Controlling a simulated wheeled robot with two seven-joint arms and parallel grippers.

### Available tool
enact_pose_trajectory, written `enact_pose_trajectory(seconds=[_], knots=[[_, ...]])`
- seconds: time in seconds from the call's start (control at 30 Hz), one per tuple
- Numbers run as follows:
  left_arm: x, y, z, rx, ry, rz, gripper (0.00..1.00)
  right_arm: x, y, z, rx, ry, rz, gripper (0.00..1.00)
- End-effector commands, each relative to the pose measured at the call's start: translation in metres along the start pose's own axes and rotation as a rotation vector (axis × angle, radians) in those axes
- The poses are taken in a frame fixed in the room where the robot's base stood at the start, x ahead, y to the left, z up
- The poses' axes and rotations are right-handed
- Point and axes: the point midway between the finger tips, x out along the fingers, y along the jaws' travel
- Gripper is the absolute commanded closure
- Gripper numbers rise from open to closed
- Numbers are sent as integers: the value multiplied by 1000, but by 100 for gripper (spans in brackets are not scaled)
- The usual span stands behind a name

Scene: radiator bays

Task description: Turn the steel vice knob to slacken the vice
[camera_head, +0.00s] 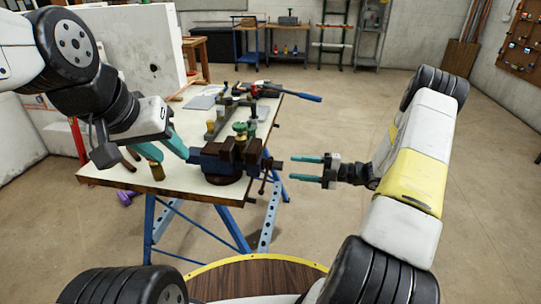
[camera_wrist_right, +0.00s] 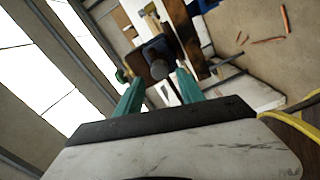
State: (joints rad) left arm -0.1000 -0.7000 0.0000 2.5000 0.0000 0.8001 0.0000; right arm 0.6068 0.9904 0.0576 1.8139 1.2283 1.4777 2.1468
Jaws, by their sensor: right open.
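The blue vice (camera_head: 222,163) is mounted at the near right edge of the workbench (camera_head: 110,177). Its steel knob (camera_head: 274,163) sticks out to the right. In the right wrist view the round grey knob (camera_wrist_right: 159,69) faces the camera, between the fingertips in the picture. My right gripper (camera_head: 292,168) is open and empty, with its teal fingers pointing left at the knob and a small gap before it. It also shows in the right wrist view (camera_wrist_right: 157,80). My left gripper (camera_head: 173,157) is over the bench, left of the vice, with its teal fingers apart.
A brass-coloured cylinder (camera_head: 158,170) stands by the left fingers. A tool with a blue handle (camera_head: 305,97) overhangs the bench's far right edge. Blue trestle legs (camera_head: 149,230) stand below. The floor right of the bench is clear around my right arm.

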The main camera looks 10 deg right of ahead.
Motion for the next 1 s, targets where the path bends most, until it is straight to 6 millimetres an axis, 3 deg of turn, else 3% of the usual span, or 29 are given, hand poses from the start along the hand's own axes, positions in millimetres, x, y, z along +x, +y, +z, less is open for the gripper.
enact_pose_trajectory(seconds=[0.1, 0.23, 0.57, 1.0], knots=[[0, 0, 0, 0, 0, 0, 64, 0, 0, 0, 149, 0, 0, 55], [0, 0, 0, 0, 0, 0, 64, 0, 0, 0, 223, -1, 0, 55], [0, 0, 0, 0, 0, 0, 64, 2, 0, 0, 225, 0, 1, 55], [0, 0, 0, 0, 0, 0, 64, 33, 0, 0, 224, 1, 0, 55]])
